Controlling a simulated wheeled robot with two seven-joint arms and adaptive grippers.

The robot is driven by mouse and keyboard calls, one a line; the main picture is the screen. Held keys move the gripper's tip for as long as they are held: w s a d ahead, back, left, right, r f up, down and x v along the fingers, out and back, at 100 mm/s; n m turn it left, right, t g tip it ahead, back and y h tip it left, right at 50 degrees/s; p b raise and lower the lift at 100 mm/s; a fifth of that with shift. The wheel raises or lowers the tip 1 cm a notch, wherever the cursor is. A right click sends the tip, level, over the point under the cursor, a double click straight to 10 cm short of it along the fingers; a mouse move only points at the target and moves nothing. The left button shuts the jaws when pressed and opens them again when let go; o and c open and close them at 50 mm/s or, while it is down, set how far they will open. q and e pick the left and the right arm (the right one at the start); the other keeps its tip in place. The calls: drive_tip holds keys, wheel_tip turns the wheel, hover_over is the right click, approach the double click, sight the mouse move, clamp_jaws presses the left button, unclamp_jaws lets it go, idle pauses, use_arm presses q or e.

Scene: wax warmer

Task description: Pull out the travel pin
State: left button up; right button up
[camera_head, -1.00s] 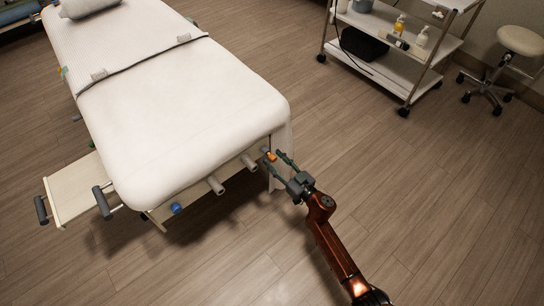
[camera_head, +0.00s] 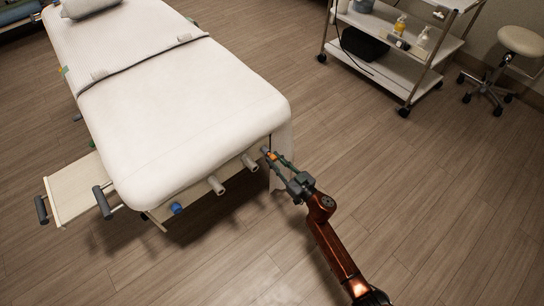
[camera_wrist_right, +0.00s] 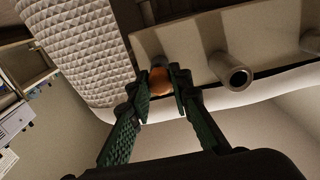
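The travel pin (camera_wrist_right: 160,82) has a round orange head and sits at the foot end of the bed (camera_head: 190,110), at its right corner. In the head view the orange head (camera_head: 272,156) shows as a small spot. My right gripper (camera_head: 275,158) reaches it from the lower right. In the right wrist view the green fingers (camera_wrist_right: 161,88) are closed in on both sides of the orange head, with the dark collar behind it. The pin's shaft is hidden. My left gripper is not in view.
Two grey stub tubes (camera_head: 216,186) and a blue knob (camera_head: 176,208) are on the bed's end board. A side shelf with dark handles (camera_head: 75,190) is at the left. A white trolley (camera_head: 385,70) and a stool (camera_head: 522,42) stand at the back right. The floor at right is clear.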

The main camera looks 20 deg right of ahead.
clamp_jaws()
drive_tip(key=shift+s+d, duration=0.15)
drive_tip(key=shift+s, duration=0.25)
idle(0.5)
drive_tip(key=shift+s+d+r+p, duration=0.15)
drive_tip(key=shift+s+d+p, duration=0.05)
drive_tip(key=shift+s+p, duration=0.45)
drive_tip(key=shift+p+v, duration=0.45)
drive_tip(key=shift+v, duration=0.35)
drive_tip(key=shift+s+d, duration=0.1)
drive_tip(key=shift+s, duration=0.1)
